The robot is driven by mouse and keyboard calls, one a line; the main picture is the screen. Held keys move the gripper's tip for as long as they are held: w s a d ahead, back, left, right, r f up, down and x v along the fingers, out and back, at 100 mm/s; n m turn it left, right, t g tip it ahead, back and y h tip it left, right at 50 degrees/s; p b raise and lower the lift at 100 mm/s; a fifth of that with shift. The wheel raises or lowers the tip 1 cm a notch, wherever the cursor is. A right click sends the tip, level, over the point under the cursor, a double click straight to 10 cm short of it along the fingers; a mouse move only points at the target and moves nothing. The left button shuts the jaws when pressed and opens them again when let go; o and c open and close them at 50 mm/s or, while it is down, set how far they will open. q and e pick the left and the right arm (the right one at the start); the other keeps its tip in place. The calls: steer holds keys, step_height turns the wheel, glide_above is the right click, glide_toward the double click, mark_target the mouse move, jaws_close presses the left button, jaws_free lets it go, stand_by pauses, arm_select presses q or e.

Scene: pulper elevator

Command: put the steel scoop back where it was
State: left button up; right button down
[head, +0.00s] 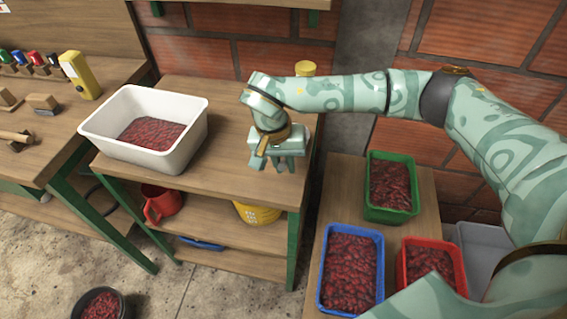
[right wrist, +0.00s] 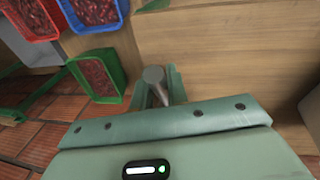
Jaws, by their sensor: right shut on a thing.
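My right gripper (head: 275,163) is over the right part of the wooden bench top (head: 228,115), to the right of the white tub. It is shut on a small grey, round-ended piece (right wrist: 154,76), which shows between the fingers (right wrist: 158,90) in the right wrist view. I take this piece to be part of the steel scoop; the rest of it is hidden by the gripper. In the head view the scoop cannot be made out. I cannot tell whether it touches the bench top. My left gripper is not in view.
A white tub (head: 190,130) of red cherries stands on the bench. Green (head: 372,210), blue (head: 323,275) and red (head: 403,270) crates of cherries stand on a lower wooden surface at right. A yellow-lidded item (head: 305,68) stands behind my arm. Bench top between tub and gripper is clear.

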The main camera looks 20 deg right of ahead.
steer(key=shift+r, duration=0.15)
steer(key=c, duration=1.4)
jaws_free()
steer(key=r+p, duration=0.1)
steer(key=r, duration=0.3)
steer(key=a+r+p, duration=0.1)
steer(key=r, duration=0.3)
steer(key=a+r+p, duration=0.1)
steer(key=r, duration=0.3)
steer(key=shift+w, duration=0.2)
